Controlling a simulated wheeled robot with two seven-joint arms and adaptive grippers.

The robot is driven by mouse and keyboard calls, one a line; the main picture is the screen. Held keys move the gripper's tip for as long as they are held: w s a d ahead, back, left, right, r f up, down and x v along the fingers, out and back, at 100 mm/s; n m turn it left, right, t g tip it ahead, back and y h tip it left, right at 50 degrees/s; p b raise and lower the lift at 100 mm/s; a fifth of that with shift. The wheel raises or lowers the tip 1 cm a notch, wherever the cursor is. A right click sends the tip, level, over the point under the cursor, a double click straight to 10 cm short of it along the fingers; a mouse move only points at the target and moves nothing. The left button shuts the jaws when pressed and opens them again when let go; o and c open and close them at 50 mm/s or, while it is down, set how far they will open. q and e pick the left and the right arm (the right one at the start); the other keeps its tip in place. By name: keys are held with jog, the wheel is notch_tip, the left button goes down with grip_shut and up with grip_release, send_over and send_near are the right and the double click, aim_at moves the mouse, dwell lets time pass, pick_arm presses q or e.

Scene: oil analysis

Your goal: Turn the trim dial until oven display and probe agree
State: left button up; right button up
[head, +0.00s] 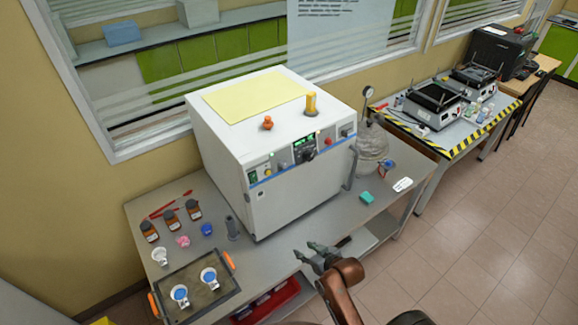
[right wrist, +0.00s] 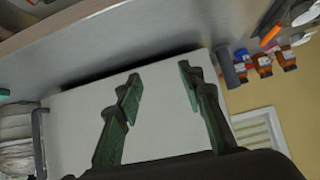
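The white oven (head: 290,165) stands on the grey bench, its front panel facing me. On the panel, the small green-lit display (head: 304,141) sits above a dark round knob (head: 308,155), which may be the trim dial. The digits are too small to read. A round gauge (head: 368,92) on a stem stands right of the oven, perhaps the probe. My right gripper (head: 318,254) is in front of the bench edge, below and apart from the panel, empty. In the right wrist view its fingers (right wrist: 158,100) are spread, with the white oven (right wrist: 75,125) behind. My left gripper is not in view.
Brown bottles (head: 171,219), small cups and a tray (head: 195,289) with orange handles lie on the bench at left. A glass vessel (head: 371,145) and a teal block (head: 367,197) are right of the oven. A red bin (head: 268,303) is below. Floor at right is clear.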

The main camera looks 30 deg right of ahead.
jog(key=w+r+t, duration=0.2)
jog(key=w+r, duration=0.1)
jog(key=r, duration=0.5)
jog(key=w+r+t, duration=0.2)
jog(key=w+r, duration=0.1)
jog(key=r, duration=0.5)
jog(key=t+p, duration=0.2)
jog(key=t, duration=0.2)
send_near(285, 166)
jog(key=w, duration=0.1)
jog(key=shift+m, duration=0.3)
jog(key=w+p, duration=0.1)
jog(key=w, duration=0.5)
jog(key=shift+w, duration=0.1)
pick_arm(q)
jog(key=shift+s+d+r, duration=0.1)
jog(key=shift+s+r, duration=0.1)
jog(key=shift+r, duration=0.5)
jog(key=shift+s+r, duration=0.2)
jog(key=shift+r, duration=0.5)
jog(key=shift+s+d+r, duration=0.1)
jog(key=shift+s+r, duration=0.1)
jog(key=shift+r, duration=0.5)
pick_arm(e)
jog(key=shift+w+f, duration=0.1)
jog(key=shift+w, duration=0.55)
jog(key=shift+c, duration=0.4)
